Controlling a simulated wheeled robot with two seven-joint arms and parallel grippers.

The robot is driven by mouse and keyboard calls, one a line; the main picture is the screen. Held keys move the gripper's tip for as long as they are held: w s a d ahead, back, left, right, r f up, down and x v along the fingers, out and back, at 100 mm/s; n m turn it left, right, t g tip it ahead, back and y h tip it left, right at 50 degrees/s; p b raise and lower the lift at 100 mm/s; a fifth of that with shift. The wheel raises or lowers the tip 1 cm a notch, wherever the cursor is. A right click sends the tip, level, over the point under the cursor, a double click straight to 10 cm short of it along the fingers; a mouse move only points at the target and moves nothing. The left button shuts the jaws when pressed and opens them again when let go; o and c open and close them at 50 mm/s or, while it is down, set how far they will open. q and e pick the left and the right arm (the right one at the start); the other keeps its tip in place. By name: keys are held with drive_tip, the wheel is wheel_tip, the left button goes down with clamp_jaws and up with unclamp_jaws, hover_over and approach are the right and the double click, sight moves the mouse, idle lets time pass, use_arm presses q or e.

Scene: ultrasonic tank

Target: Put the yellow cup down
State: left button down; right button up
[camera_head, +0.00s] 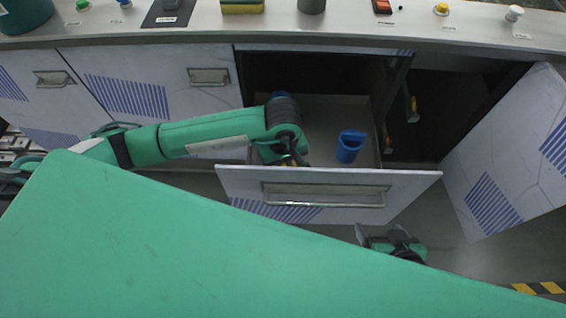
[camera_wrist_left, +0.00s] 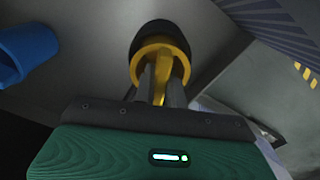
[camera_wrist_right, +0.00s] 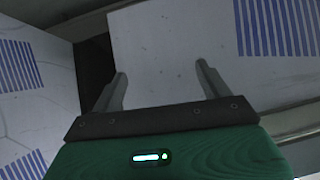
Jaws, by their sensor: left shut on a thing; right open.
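The yellow cup (camera_wrist_left: 181,57) shows in the left wrist view with a dark opening or shaded upper part. My left gripper (camera_wrist_left: 160,80) is shut on its yellow handle part. In the head view my left gripper (camera_head: 291,160) is inside the open drawer (camera_head: 328,104), close behind its front panel, and its arm hides most of the cup. I cannot tell whether the cup touches the drawer floor. My right gripper (camera_head: 362,235) is in front of the drawer, low and to the right. In the right wrist view it (camera_wrist_right: 161,70) is open and empty.
A blue cup (camera_head: 350,147) stands in the drawer to the right of my left gripper; it also shows in the left wrist view (camera_wrist_left: 24,52). An open cabinet door (camera_head: 515,150) is at the right. The counter (camera_head: 350,28) behind holds several small items.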

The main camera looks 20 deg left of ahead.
use_arm(q)
drive_tip(key=shift+r, duration=0.1)
drive_tip(key=c, duration=1.5)
unclamp_jaws()
drive_tip(key=shift+o, duration=0.2)
use_arm(e)
drive_tip(key=shift+w+a, duration=0.1)
drive_tip(key=shift+a, duration=0.15)
use_arm(q)
drive_tip(key=shift+r, duration=0.35)
wheel_tip(320, 180, up, 11)
drive_tip(key=p, duration=0.1)
drive_tip(key=shift+r, duration=0.15)
use_arm(e)
drive_tip(key=d, duration=0.1)
drive_tip(key=s+d+g, duration=0.1)
drive_tip(key=d+h, duration=0.1)
drive_tip(key=shift+s+d+r+g, duration=0.1)
drive_tip(key=shift+s+r+g, duration=0.15)
drive_tip(key=shift+s+g, duration=0.15)
use_arm(q)
drive_tip(key=shift+a, duration=0.1)
